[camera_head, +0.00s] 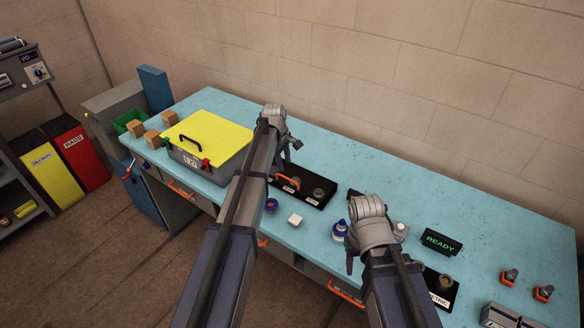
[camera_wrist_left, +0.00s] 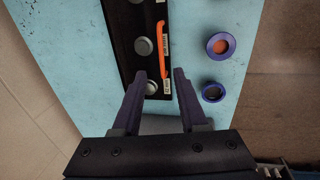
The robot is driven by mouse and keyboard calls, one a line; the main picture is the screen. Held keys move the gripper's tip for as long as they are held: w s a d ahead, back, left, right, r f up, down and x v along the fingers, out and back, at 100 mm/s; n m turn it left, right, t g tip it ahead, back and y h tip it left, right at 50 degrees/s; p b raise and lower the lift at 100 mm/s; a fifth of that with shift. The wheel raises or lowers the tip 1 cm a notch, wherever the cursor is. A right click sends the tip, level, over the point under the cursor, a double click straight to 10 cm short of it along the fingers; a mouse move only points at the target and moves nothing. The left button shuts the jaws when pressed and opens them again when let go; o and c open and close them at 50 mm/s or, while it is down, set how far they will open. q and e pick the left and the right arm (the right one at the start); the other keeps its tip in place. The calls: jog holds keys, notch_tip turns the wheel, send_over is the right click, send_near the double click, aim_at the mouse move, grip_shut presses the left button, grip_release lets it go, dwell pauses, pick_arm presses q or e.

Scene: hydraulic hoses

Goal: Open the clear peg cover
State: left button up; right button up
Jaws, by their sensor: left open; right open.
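A black peg board (camera_head: 318,203) lies on the blue bench, with round grey pegs and an orange bar (camera_head: 288,182) on it. In the left wrist view the board (camera_wrist_left: 126,40) runs up the picture, with the orange bar (camera_wrist_left: 160,45) along its right side and grey pegs (camera_wrist_left: 144,46) beside it. I cannot make out the clear cover's own panel. My left gripper (camera_wrist_left: 160,74) is open and empty above the board, its fingertips around the near peg in the picture; it also shows in the head view (camera_head: 292,146). My right gripper (camera_head: 350,264) is open, partly hidden by its wrist.
A grey toolbox (camera_head: 198,168) with a yellow lid stands left. A READY sign (camera_head: 441,242) stands right. The bench's back strip is clear.

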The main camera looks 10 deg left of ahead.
pick_arm(q)
jog(key=b, duration=0.8)
send_over(287, 185)
notch_tip(287, 185, down, 8)
jog(key=shift+s+r, duration=0.1)
jog(key=shift+r, duration=0.05)
jog(key=shift+r, duration=0.1)
jog(key=shift+c, duration=0.4)
grip_shut()
dwell(0.5)
